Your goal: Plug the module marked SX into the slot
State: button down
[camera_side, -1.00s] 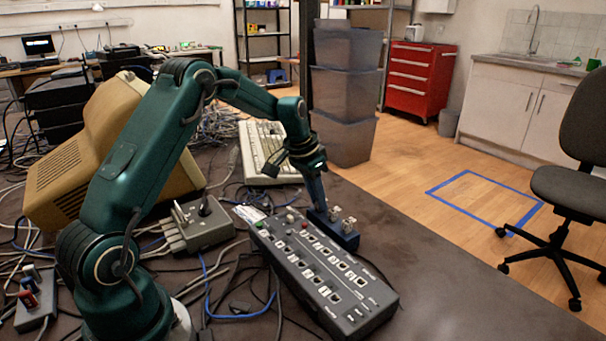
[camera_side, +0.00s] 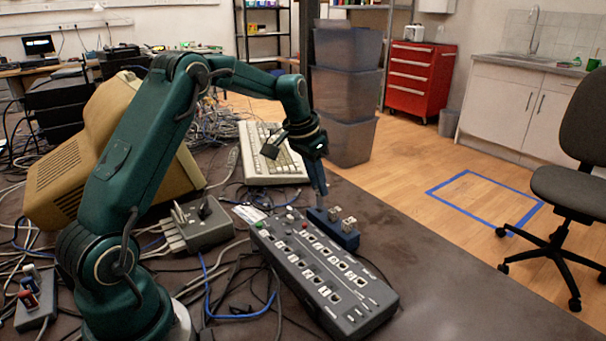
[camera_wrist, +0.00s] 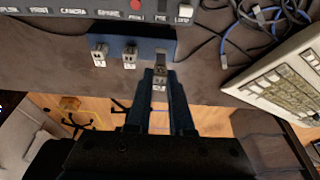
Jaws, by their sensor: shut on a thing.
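A blue holder block (camera_side: 324,230) stands behind the long grey panel box (camera_side: 300,258). It also shows in the wrist view (camera_wrist: 114,44). Two small silver modules, one at the left (camera_wrist: 98,55) and one in the middle (camera_wrist: 130,57), sit at the block. My gripper (camera_wrist: 160,76) is shut on a third silver module (camera_wrist: 160,83), near the block's right end. In the side view my gripper (camera_side: 322,190) is just above the block, and its module is hard to make out. I cannot read an SX mark on any module. I cannot tell which opening is the slot.
A cream keyboard (camera_side: 270,155) lies behind the panel box. A grey box with cables (camera_side: 195,225) is to its left, and loose cables (camera_side: 225,290) cover the table around it. The table (camera_side: 450,290) is clear at the right.

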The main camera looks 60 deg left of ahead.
jog(key=shift+r, duration=1.1)
dwell(1.1)
jog(key=shift+s, duration=0.1)
jog(key=s+d+r, duration=0.1)
jog(key=s, duration=0.6)
jog(key=s+d+r, duration=0.2)
jog(key=s, duration=0.5)
jog(key=shift+s+x, duration=0.2)
jog(key=shift+x, duration=0.6)
jog(key=shift+s+x, duration=0.15)
jog(key=shift+x, duration=0.6)
jog(key=shift+s+x, duration=0.2)
jog(key=shift+x, duration=0.6)
jog(key=shift+a+f, duration=0.15)
jog(key=c, duration=1.5)
grip_release()
